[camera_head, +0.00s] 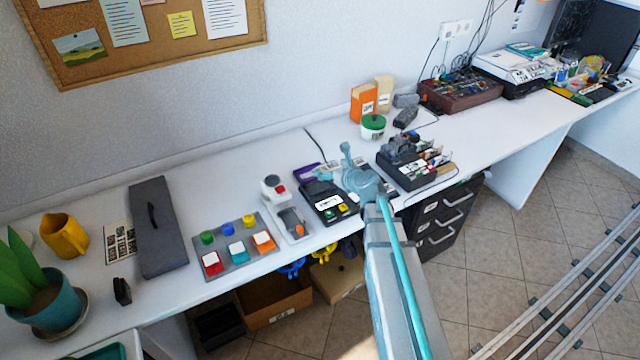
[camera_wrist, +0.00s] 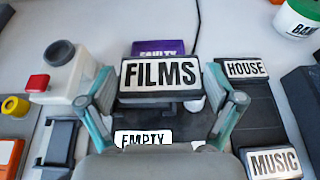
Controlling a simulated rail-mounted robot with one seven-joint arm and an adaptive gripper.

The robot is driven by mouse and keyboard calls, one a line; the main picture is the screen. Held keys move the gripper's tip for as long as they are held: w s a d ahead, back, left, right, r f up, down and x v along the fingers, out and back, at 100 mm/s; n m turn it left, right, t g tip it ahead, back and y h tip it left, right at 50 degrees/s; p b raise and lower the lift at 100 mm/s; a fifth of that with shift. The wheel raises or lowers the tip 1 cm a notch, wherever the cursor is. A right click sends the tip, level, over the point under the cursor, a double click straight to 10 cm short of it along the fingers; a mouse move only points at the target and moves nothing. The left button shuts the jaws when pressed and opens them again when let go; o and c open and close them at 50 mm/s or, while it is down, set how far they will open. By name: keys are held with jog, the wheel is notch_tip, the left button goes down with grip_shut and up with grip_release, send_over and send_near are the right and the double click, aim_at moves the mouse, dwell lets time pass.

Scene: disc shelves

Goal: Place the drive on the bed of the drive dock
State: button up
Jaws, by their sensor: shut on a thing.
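The drive (camera_wrist: 160,74), a dark block with a white FILMS label, sits between my gripper's two teal fingers in the wrist view. My gripper (camera_wrist: 165,98) is shut on it. In the head view my gripper (camera_head: 337,165) is over the far part of a black dock (camera_head: 324,207) with a white label and small yellow and green buttons. The wrist view shows a dark surface and an EMPTY label (camera_wrist: 143,138) below the drive. My gripper and the drive hide much of the bed. I cannot tell whether the drive touches it.
A purple FAULTY item (camera_wrist: 158,48) lies just behind. A white-and-grey device (camera_head: 288,215) stands close on the left. A green-lidded tub (camera_head: 373,127) is behind.

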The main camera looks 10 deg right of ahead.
aim_at(320, 191)
jog(key=a+f, duration=0.3)
jog(key=f, duration=0.1)
jog(key=shift+w+a, duration=0.1)
jog(key=shift+w, duration=0.15)
jog(key=shift+a+f, duration=0.15)
jog(key=shift+f, duration=1.5)
jog(key=shift+f, duration=0.1)
jog(key=o, duration=1)
jog(key=shift+c, duration=0.2)
jog(key=shift+s+r, duration=0.1)
jog(key=shift+r, duration=0.1)
jog(key=b+v, duration=0.1)
jog(key=v, duration=1)
jog(key=shift+s+r, duration=0.15)
jog(key=shift+s, duration=0.2)
